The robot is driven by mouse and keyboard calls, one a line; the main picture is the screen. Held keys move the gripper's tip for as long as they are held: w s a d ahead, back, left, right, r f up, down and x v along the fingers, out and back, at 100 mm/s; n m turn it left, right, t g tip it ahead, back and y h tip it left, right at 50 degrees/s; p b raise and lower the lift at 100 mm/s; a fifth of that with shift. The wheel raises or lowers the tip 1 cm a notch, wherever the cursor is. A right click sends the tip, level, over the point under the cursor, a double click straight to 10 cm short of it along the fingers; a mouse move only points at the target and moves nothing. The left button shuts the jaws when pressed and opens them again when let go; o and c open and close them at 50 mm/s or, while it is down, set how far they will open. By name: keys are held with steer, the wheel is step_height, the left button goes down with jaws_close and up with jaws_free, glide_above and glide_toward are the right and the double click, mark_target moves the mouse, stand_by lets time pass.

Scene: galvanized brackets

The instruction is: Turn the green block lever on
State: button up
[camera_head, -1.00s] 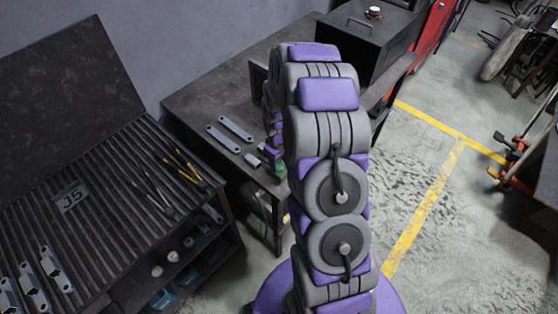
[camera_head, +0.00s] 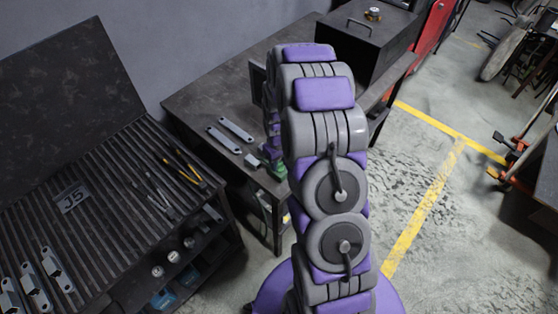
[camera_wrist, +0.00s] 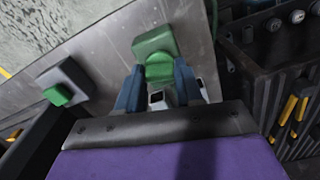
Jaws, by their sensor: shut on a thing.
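The green block (camera_wrist: 152,40) sits on the grey metal tabletop, at the upper middle of the wrist view. A rounded green lever piece (camera_wrist: 159,72) sticks out from it toward me. My gripper (camera_wrist: 159,86) has its two blue-grey fingers on either side of this lever piece, shut on it. In the head view, the green block (camera_head: 278,168) shows only partly at the table's near edge, beside my arm, which hides most of the gripper. A grey block (camera_wrist: 72,78) with a green lever piece (camera_wrist: 57,95) stands apart to the left in the wrist view.
Two flat galvanized brackets (camera_head: 236,128) lie on the table (camera_head: 205,95). A black box (camera_head: 368,42) stands at its back right. A slatted bench (camera_head: 100,190) with tools and brackets is at the left. Open floor (camera_head: 425,150) lies to the right.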

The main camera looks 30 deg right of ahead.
mark_target(279, 163)
steer(key=m, duration=0.4)
steer(key=shift+p, duration=0.4)
stand_by(0.9)
steer(key=o, duration=1.1)
steer(key=shift+c, duration=0.2)
step_height(279, 163, up, 17)
steer(key=p, duration=0.1)
steer(key=shift+r, duration=0.15)
